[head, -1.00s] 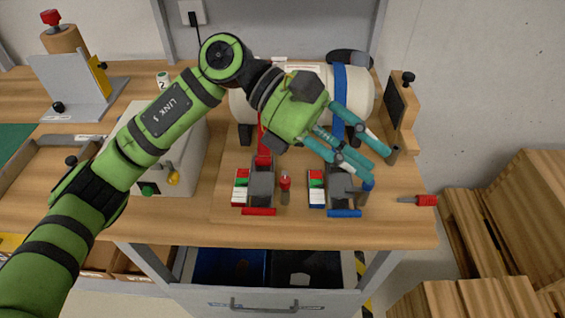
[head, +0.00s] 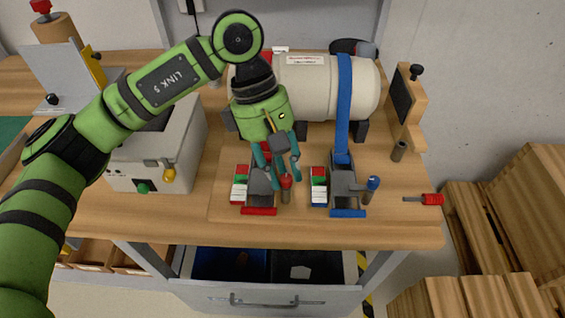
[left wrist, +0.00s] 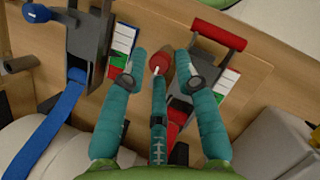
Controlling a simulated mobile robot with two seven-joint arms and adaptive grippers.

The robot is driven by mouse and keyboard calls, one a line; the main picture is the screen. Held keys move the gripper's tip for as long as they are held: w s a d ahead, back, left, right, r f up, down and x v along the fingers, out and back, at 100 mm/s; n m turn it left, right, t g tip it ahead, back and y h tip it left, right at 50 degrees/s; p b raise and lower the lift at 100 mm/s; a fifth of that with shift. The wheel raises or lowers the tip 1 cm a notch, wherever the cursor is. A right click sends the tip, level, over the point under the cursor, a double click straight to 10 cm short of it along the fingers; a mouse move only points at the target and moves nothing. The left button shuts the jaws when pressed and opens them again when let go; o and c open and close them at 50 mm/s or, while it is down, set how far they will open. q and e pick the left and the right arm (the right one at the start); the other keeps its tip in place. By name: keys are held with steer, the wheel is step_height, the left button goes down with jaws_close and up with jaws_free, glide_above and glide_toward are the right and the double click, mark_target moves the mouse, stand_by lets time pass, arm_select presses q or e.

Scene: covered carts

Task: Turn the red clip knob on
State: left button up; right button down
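The red clip knob (head: 286,182) stands upright beside the grey clip (head: 260,182) with the red strap and red handle. In the left wrist view the red knob (left wrist: 159,62) lies between the tips of my left gripper (left wrist: 160,60), with a narrow gap to either side finger. In the head view my left gripper (head: 283,176) points down right at the knob, its fingers partly covering the red clip. It is open and seems not to press on the knob. My right gripper is in neither view.
A second clip (head: 342,183) with a blue strap and a blue knob (head: 372,184) stands to the right. A white cylinder (head: 305,90) lies behind. A red-handled tool (head: 431,199) lies at the right edge; a grey box (head: 155,150) stands left.

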arm_select(q)
steer(key=shift+f, duration=0.15)
jaws_close()
